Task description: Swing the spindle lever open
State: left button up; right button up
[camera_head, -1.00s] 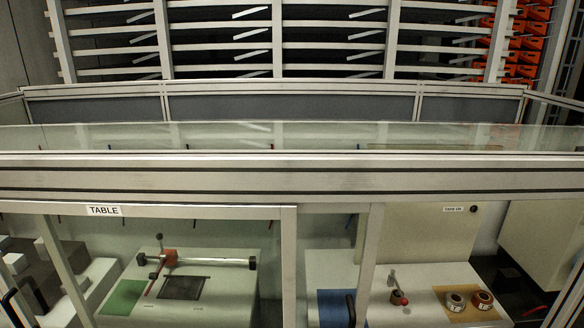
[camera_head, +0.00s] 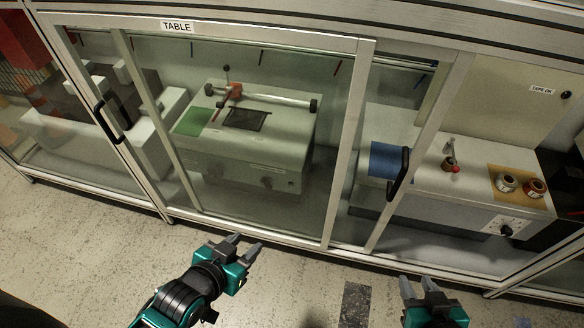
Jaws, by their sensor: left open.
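A lever with a red hub (camera_head: 234,91) and a dark upright handle stands on a white machine (camera_head: 262,155) behind the glass. A smaller lever with a red knob (camera_head: 451,163) stands on the right-hand white box (camera_head: 420,183). I cannot tell which of them is the spindle lever. My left gripper (camera_head: 244,245) is open and empty over the floor, outside the glass front and below the white machine. My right gripper (camera_head: 417,287) shows at the bottom edge with its fingers apart, empty, also outside the cabinet and well away from both levers.
A green pad (camera_head: 196,121), a blue pad (camera_head: 384,160) and tape rolls (camera_head: 506,183) lie inside. The speckled floor (camera_head: 90,240) in front is open.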

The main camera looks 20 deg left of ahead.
aim_at(455, 169)
jog(key=i+l, duration=0.1)
jog(key=l, duration=1.15)
jog(key=i+l, duration=0.4)
jog(key=i+j+u, duration=0.05)
jog(key=i, duration=0.05)
